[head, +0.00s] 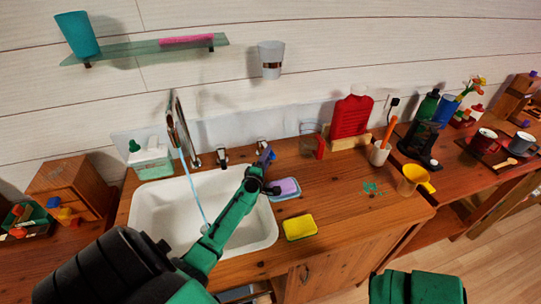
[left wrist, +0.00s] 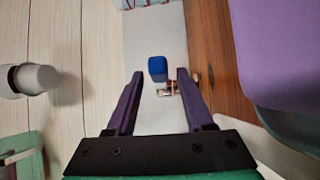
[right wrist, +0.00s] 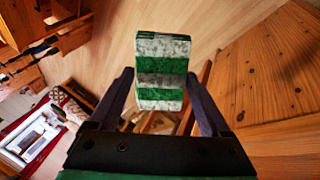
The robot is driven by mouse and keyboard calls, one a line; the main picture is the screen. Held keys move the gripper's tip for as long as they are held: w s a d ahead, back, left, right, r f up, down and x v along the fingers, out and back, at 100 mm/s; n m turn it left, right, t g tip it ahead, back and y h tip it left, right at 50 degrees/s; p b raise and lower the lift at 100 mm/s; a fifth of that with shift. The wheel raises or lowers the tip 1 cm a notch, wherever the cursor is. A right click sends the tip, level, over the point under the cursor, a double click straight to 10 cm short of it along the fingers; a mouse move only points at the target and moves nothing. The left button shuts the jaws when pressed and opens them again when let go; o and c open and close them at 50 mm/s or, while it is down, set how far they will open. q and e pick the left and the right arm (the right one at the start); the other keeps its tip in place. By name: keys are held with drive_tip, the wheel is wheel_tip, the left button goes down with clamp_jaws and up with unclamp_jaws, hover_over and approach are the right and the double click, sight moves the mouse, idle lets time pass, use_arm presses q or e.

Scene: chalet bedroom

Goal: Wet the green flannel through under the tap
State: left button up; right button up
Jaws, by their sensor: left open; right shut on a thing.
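The green flannel (right wrist: 161,72), folded with green and white stripes, is held between the fingers of my right gripper (right wrist: 160,95). It hangs away from the basin, and the right gripper is outside the head view. The tall tap (head: 181,130) stands at the back of the white basin (head: 150,212), with a thin pale-blue stream of water (head: 192,188) running down from it. My left gripper (head: 266,160) is open at the basin's back right. In the left wrist view, a blue-topped tap handle (left wrist: 158,68) lies between and just beyond its open fingers.
A purple block in a dish (head: 286,188) and a yellow sponge (head: 299,227) lie right of the basin. A soap box (head: 152,160) is back left. The counter's front right is clear.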

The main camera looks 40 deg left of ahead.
use_arm(q)
drive_tip(key=v, duration=1.2)
